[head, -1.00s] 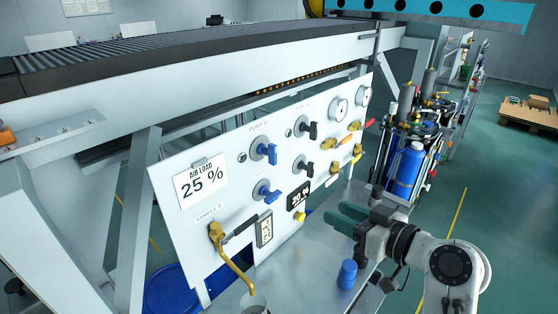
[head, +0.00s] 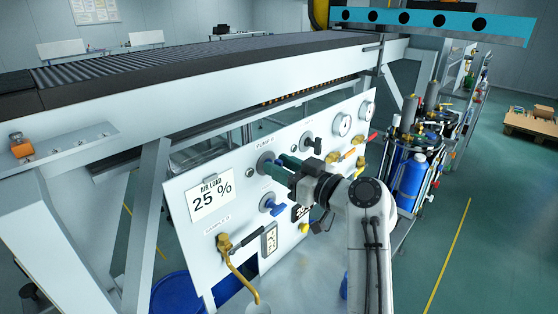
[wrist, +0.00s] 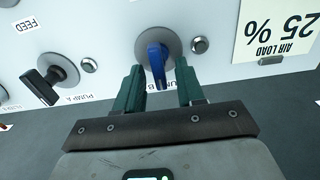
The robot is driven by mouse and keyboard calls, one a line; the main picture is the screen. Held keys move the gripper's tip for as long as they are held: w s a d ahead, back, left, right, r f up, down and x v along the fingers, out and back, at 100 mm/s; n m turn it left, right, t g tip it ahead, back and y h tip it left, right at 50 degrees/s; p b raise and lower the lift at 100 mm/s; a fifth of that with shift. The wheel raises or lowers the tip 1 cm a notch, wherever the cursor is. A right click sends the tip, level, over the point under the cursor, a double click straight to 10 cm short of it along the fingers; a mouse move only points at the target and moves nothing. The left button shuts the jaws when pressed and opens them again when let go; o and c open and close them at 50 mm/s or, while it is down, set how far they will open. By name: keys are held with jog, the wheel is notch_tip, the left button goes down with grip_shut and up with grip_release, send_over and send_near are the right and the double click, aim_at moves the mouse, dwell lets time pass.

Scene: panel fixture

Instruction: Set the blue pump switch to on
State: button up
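The blue pump switch (wrist: 156,62) has a lever handle on a round grey plate. In the wrist view it stands between the two green fingers of my gripper (wrist: 160,72), with a gap on each side. The fingers are open. A partly covered label below it ends in "UMP B"; this view is upside down. In the head view my gripper (head: 278,168) reaches the upper blue switch on the white panel (head: 190,222) and hides its handle; the grey plate (head: 265,161) still shows. A second blue switch (head: 272,203) sits below it.
A black switch (head: 311,143) is to the right on the panel and also shows in the wrist view (wrist: 48,82). An "AIR LOAD 25 %" sign (head: 211,195) is at left. A brass tap (head: 226,243) sticks out low on the panel. The conveyor frame (head: 250,72) runs above.

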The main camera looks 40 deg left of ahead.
jog(key=shift+a, duration=0.5)
grip_shut()
